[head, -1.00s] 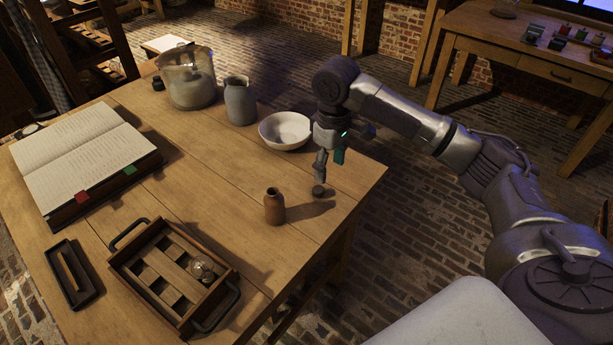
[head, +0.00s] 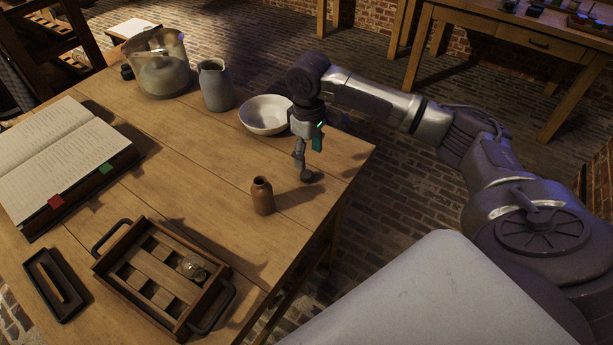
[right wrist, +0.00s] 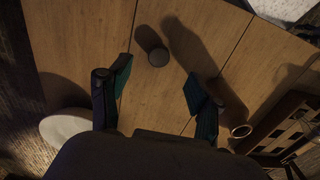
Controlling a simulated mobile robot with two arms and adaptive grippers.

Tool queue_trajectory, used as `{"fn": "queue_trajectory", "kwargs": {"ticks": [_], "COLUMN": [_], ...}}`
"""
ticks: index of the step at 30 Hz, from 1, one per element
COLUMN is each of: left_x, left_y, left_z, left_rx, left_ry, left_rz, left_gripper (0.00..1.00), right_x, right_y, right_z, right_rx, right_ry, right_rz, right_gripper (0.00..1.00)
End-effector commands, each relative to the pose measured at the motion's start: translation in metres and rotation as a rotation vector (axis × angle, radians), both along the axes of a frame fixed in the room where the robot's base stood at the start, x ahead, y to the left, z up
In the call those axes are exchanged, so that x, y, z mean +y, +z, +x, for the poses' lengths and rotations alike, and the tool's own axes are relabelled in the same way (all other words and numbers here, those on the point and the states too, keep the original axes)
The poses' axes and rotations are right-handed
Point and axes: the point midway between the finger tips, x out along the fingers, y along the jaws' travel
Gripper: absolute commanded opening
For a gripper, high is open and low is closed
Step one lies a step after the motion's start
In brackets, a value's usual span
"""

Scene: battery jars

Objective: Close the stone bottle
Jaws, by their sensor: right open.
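The brown stone bottle (head: 262,196) stands upright near the table's right edge. A small dark round piece, apparently its stopper (head: 307,177), lies on the table to the right of the bottle. My right gripper (head: 301,160) points down just above this piece. In the right wrist view the gripper (right wrist: 158,75) is open and empty, its fingers spread on either side. The dark round stopper (right wrist: 158,57) shows there ahead of the gap between the fingertips. A pale ring, probably the bottle's mouth (right wrist: 241,131), shows right of the right finger. My left gripper is not in view.
A white bowl (head: 266,114) stands behind the gripper, with a grey jug (head: 215,86) and a glass jar (head: 161,65) farther left. A wooden tray (head: 107,262) and an open book (head: 55,155) lie left. Table between bottle and jug is clear.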

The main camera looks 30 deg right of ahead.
Motion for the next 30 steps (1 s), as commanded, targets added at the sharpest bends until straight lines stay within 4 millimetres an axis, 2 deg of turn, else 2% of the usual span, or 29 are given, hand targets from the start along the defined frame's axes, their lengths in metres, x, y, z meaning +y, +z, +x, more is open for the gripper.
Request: {"fn": "queue_trajectory", "kwargs": {"ticks": [3, 6, 17, 25, 30], "left_x": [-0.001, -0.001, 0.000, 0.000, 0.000], "left_y": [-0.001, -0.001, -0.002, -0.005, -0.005], "left_z": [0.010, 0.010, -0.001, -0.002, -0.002], "left_rx": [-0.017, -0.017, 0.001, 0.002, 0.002], "left_ry": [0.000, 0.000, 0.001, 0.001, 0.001], "left_rz": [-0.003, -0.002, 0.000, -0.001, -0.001], "left_gripper": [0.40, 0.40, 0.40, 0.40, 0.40], "right_x": [0.000, 0.000, 0.001, 0.002, 0.002], "right_y": [-0.017, -0.023, -0.026, -0.064, -0.076], "right_z": [0.000, 0.000, 0.001, 0.005, 0.005], "right_rx": [0.001, 0.000, -0.001, 0.001, -0.001], "right_ry": [0.000, 0.000, 0.000, -0.001, 0.001], "right_rz": [0.001, 0.001, 0.001, 0.001, 0.000], "right_gripper": [0.64, 0.64, 0.64, 0.64, 0.64]}}
